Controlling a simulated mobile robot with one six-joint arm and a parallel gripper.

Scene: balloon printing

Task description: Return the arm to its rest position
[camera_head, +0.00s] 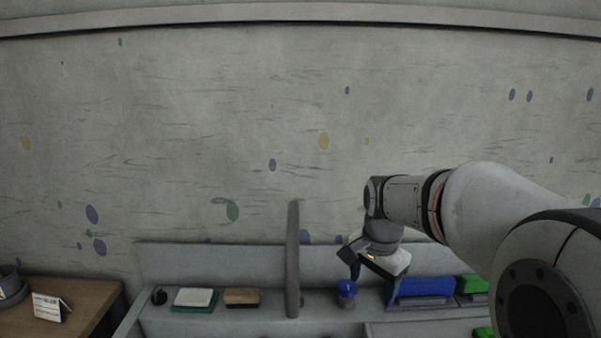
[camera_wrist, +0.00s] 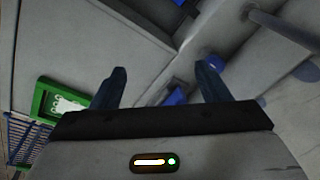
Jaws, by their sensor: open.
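My arm reaches in from the right in the head view, bent down at the wrist. My gripper (camera_head: 372,283) points down over the grey bench and is open. In the wrist view its two dark blue fingers (camera_wrist: 161,72) stand well apart, with nothing between them. A small blue-topped object (camera_head: 347,289) stands on the bench just left of the gripper; I cannot tell the exact gap. A blue box (camera_head: 425,287) is close to its right.
A grey upright post (camera_head: 293,258) stands left of the gripper. A brown block (camera_head: 241,298), a teal-and-white pad (camera_head: 194,299) and a green item (camera_head: 472,284) lie on the bench. A wooden table (camera_head: 85,294) bears a card marked BLUE (camera_head: 47,307). The wrist view shows a green-framed item (camera_wrist: 43,98).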

